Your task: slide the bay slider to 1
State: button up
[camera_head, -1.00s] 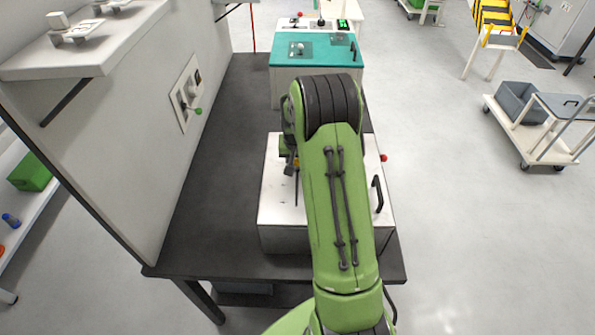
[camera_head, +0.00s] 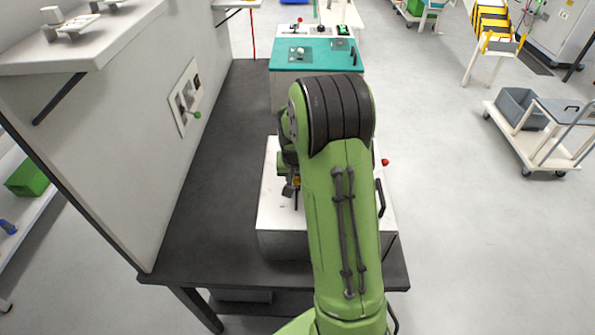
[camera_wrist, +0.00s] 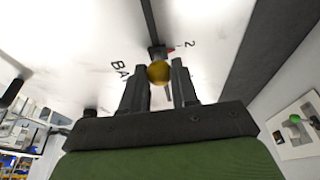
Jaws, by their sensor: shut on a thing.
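The bay slider's yellow round knob (camera_wrist: 158,72) sits between my gripper's two dark fingers (camera_wrist: 160,88) in the wrist view, and the fingers are shut on it. A dark slot runs up from the knob across the white panel (camera_wrist: 85,35). A "2" with a small red mark is printed beside the knob, and the letters "BA" show to the left. No "1" is visible. In the head view the white box (camera_head: 281,218) stands on the dark bench under my arm. My arm hides much of its top, and the knob cannot be made out there.
A wall panel with a green-knobbed lever (camera_head: 196,115) is left of the bench. A teal-topped console (camera_head: 308,56) stands behind the box. A red knob (camera_head: 385,162) and a dark handle (camera_head: 380,197) are on the box's right side. The dark bench (camera_head: 215,190) is clear left of the box.

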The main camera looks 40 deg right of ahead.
jog(key=s+a+b, duration=0.1)
jog(key=s+a, duration=0.1)
jog(key=s+a+b, duration=0.1)
jog(key=s, duration=0.1)
jog(key=shift+s+a, duration=0.35)
jog(key=shift+s, duration=0.05)
jog(key=o, duration=0.9)
jog(key=shift+o, duration=0.2)
notch_tip(320, 180, up, 7)
jog(key=p, duration=0.5)
